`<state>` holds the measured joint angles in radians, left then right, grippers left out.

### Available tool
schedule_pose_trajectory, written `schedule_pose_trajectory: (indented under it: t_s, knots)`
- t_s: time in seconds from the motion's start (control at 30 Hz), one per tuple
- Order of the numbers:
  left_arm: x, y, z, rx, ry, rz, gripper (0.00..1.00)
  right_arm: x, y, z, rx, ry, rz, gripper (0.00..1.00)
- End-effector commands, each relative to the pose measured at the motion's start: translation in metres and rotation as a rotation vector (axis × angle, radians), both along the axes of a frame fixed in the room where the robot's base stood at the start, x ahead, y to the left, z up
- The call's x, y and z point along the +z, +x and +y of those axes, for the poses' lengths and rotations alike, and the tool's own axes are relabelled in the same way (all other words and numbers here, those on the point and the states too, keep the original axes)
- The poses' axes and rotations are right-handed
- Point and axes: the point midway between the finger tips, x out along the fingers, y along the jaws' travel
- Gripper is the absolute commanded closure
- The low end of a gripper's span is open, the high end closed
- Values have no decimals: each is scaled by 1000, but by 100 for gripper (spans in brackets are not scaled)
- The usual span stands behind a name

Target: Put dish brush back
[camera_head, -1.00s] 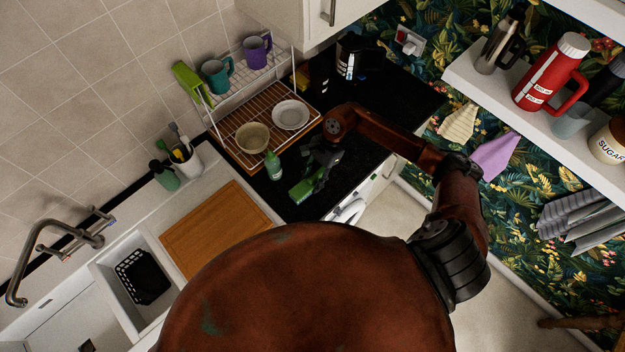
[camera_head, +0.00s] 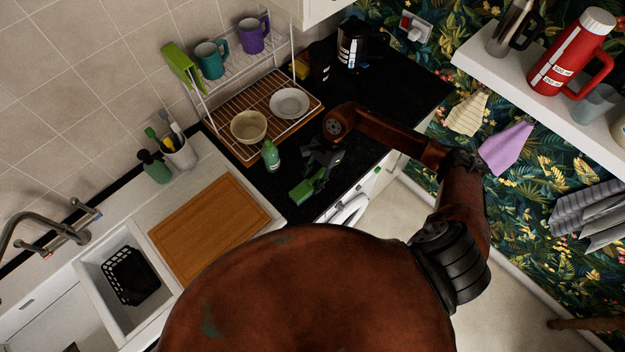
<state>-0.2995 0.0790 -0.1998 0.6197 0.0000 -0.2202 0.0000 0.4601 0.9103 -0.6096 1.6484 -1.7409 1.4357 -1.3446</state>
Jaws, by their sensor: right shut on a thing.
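My right gripper (camera_head: 318,176) is low over the dark counter in front of the dish rack. It is shut on a green thing, which I take to be the dish brush (camera_head: 306,190); its shape is too small to be sure. The green thing points toward the lower left, close to the counter's front edge. I cannot tell if it touches the counter. A white cup (camera_head: 181,156) with several brushes in it stands at the back of the sink counter, left of the gripper. My left gripper is not in view.
A green bottle (camera_head: 271,156) stands just left of the gripper. The dish rack (camera_head: 256,104) behind holds a bowl (camera_head: 248,127), a plate (camera_head: 289,103) and mugs. A dark green bottle (camera_head: 155,168) is beside the cup. The wooden board (camera_head: 208,230) is bare.

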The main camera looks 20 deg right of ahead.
Motion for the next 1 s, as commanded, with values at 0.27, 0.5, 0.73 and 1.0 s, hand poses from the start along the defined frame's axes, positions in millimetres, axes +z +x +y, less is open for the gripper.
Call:
schedule_pose_trajectory:
  t_s: [0.27,0.5,0.73,1.0]
  knots:
    - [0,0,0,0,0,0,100,1,0,0,1,0,-1,64]
    - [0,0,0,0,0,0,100,0,0,0,1,0,-1,48]
    - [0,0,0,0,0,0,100,0,0,0,0,0,-1,45]
    - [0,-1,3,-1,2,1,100,16,3,-7,0,-2,-4,45]
